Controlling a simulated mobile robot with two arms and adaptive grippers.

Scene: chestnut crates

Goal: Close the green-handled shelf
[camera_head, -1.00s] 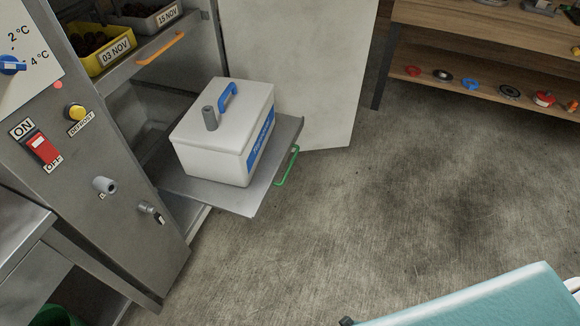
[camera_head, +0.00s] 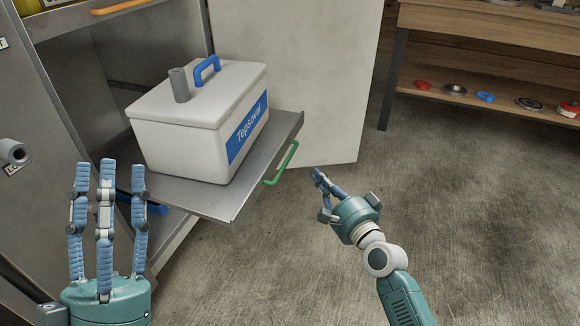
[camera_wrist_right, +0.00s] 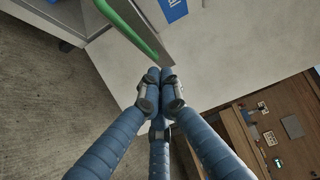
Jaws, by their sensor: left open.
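The pulled-out metal shelf (camera_head: 215,200) sticks out of the cabinet, with a green handle (camera_head: 281,163) on its front edge. The shelf and the green handle (camera_wrist_right: 135,28) also show at the top of the right wrist view. A white box (camera_head: 185,140) with a blue handle stands on the shelf. My right gripper (camera_head: 320,177) is to the right of the green handle, apart from it and empty. Its fingertips (camera_wrist_right: 160,78) are brought together. My left gripper (camera_head: 107,172) is open, fingers up, in front of the shelf's left side.
The open cabinet door (camera_head: 300,75) stands behind the shelf. An orange-handled shelf edge (camera_head: 75,22) is above at the left. A wooden rack (camera_head: 480,100) with small parts is at the right. The floor (camera_head: 480,220) on the right is clear.

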